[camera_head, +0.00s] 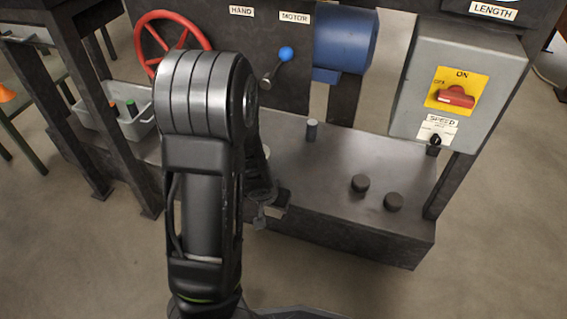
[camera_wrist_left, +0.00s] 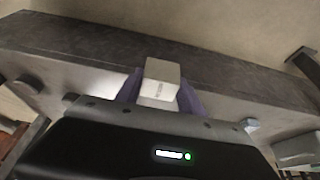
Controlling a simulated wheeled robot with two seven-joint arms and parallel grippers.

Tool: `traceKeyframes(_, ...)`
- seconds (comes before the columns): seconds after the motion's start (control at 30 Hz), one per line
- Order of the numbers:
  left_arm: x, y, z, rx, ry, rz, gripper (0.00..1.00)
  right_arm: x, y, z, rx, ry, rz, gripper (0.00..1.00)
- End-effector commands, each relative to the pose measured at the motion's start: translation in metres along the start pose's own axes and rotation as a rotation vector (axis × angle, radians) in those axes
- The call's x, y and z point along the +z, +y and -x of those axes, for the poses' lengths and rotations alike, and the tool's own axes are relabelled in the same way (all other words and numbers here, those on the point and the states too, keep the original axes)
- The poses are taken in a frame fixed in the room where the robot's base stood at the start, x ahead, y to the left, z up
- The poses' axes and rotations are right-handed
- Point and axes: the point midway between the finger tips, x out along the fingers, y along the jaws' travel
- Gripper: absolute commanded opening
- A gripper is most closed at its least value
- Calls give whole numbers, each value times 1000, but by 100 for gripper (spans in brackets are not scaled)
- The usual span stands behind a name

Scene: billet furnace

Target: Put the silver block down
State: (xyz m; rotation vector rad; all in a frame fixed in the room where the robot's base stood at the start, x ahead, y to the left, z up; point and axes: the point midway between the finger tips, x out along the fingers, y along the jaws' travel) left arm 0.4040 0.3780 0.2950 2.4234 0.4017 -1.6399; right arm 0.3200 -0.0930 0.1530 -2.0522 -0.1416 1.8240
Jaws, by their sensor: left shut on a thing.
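The silver block (camera_wrist_left: 161,82) is a small pale box with faint marking on its near face. In the left wrist view it sits between the two purple fingers of my left gripper (camera_wrist_left: 160,95), which is shut on it. Behind it is the dark edge of the bench (camera_wrist_left: 225,75). In the head view my left gripper (camera_head: 268,208) is over the front part of the grey bench top (camera_head: 325,175), mostly hidden by my arm. I cannot tell whether the block touches the bench. My right gripper is not in view.
Two dark round knobs (camera_head: 360,183) and a short grey post (camera_head: 311,130) stand on the bench. A blue-knobbed lever (camera_head: 286,54), a red handwheel (camera_head: 140,45) and a grey switch box (camera_head: 460,75) are behind. A grey bin (camera_head: 142,118) stands left. Bench top between is bare.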

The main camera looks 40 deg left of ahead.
Motion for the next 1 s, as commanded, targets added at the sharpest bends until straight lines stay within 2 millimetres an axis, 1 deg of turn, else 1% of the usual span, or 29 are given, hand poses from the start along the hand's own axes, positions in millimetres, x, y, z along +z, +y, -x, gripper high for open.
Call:
traceKeyframes(0.2, -25, -5, -4, -7, 17, 10, 0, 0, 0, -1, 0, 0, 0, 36)
traceKeyframes(0.47, -53, -5, -15, -7, 13, 10, 0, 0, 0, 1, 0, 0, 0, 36)
traceKeyframes(0.5, -68, -6, -14, -10, 11, 7, 0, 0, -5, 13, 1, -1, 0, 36)
traceKeyframes(0.57, -84, -5, -21, -6, 9, 11, 0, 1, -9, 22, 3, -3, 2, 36)
traceKeyframes(0.6, -94, -5, -28, -7, 12, 7, 0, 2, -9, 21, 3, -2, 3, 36)
traceKeyframes(0.67, -110, -5, -35, -5, 12, 11, 0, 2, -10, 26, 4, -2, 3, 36)
traceKeyframes(0.7, -120, -4, -42, -6, 13, 8, 0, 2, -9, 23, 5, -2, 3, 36)
traceKeyframes(0.8, -141, -4, -52, -5, 14, 8, 0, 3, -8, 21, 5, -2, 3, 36)
traceKeyframes(0.9, -154, -3, -58, -5, 14, 5, 0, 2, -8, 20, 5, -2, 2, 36)
traceKeyframes(1.0, -160, -3, -59, -5, 13, 4, 0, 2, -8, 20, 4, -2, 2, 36)
